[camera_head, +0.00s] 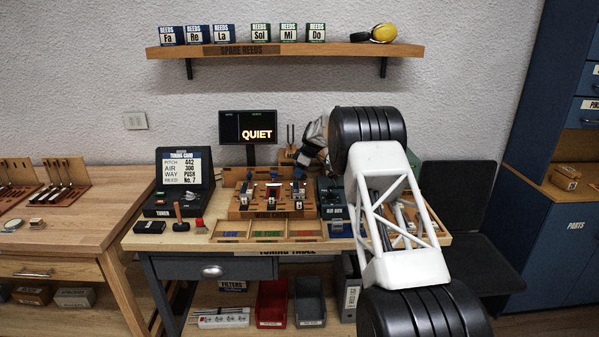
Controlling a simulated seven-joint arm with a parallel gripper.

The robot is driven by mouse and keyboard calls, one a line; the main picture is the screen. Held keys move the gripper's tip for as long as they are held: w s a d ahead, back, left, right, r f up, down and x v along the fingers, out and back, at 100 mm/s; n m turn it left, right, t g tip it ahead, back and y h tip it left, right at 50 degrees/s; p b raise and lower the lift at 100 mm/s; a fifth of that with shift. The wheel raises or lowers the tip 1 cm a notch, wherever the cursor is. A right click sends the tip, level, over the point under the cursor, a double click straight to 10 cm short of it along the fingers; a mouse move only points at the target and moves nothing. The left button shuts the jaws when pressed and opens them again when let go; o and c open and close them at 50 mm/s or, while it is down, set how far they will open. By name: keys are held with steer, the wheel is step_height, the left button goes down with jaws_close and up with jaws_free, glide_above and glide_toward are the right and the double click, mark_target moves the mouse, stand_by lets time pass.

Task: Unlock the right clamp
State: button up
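The wooden tuning fixture (272,208) stands on the table and carries small metal and dark parts. The right clamp (298,190) appears as a small metal and dark piece at the fixture's right end. A similar left clamp (246,192) is at its left end. They are too small to tell whether either is locked. My gripper (308,157) hangs behind and above the fixture's right side, apart from the right clamp as far as I can see. My arm partly covers it, and its fingers are too small and dark to read.
A screen reading QUIET (248,127) stands behind the fixture. The tuner (178,185) is at left, a dark air box (332,198) close at right. A wooden tray (228,229) with compartments lies in front. A mallet-like tool (180,215) stands at front left.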

steer(key=shift+r, duration=0.2)
steer(key=shift+v, duration=3.8)
steer(key=shift+d, duration=0.1)
steer(key=o, duration=0.5)
steer(key=m, duration=0.2)
steer(key=a+m, duration=0.1)
steer(key=m, duration=0.1)
steer(key=shift+w+h, duration=0.1)
steer(key=shift+h, duration=0.3)
steer(key=m, duration=0.3)
steer(key=a+m+h, duration=0.1)
steer(key=m, duration=0.1)
steer(key=m+h, duration=0.1)
steer(key=m, duration=0.2)
steer(key=shift+w+a+r+m+g, duration=0.1)
steer(key=shift+w+a+m+g, duration=0.2)
steer(key=shift+a+g, duration=0.1)
steer(key=m, duration=0.1)
steer(key=m+h, duration=0.1)
steer(key=m, duration=0.3)
steer(key=shift+a+r, duration=0.15)
steer(key=shift+a, duration=0.2)
steer(key=shift+m, duration=0.3)
